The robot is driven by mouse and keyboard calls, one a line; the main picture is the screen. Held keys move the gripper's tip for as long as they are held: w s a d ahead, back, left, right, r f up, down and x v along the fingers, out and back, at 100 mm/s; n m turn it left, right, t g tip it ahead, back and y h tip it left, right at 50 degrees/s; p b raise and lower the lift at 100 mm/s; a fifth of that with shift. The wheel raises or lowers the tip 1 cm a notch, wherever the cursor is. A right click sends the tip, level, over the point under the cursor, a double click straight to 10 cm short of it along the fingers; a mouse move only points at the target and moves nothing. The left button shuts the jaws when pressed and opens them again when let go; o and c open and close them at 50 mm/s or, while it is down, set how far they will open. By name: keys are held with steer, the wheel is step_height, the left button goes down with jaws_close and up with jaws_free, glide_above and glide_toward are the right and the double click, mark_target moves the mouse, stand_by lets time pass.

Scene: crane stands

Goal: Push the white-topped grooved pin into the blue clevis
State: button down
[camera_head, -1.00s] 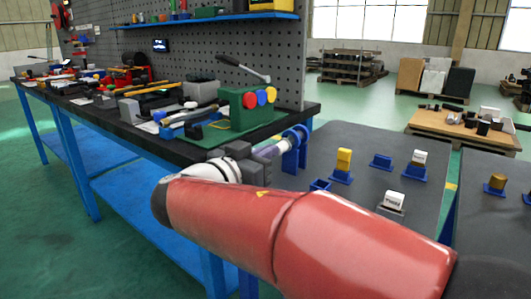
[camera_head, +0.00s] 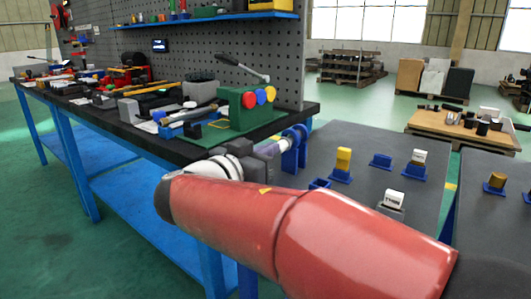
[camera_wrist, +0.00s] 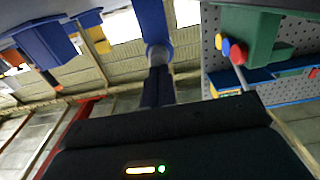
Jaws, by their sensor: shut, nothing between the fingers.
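In the wrist view the blue clevis (camera_wrist: 153,22) hangs in from the top. A short pale grey-white end of the grooved pin (camera_wrist: 158,54) shows at the clevis, directly in front of my gripper (camera_wrist: 158,70). My dark fingers are together with nothing between them, their tips touching or nearly touching the pin's end. The rest of the pin is hidden, so I cannot tell how deep it sits.
A green block with red, blue and yellow discs (camera_head: 250,108) stands on the workbench (camera_head: 140,136) behind the clevis. Blue holders, one with a yellow block (camera_head: 344,158), stand on the dark table to the right.

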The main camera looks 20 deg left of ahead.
steer(key=shift+b+x, duration=0.4)
steer(key=shift+x, duration=0.4)
steer(key=shift+s, duration=0.1)
steer(key=b+v, duration=0.2)
steer(key=shift+s+a+f+b, duration=0.2)
steer(key=shift+s+b, duration=0.15)
steer(key=shift+s+a+r, duration=0.15)
steer(key=shift+s+r, duration=0.1)
steer(key=shift+s, duration=0.25)
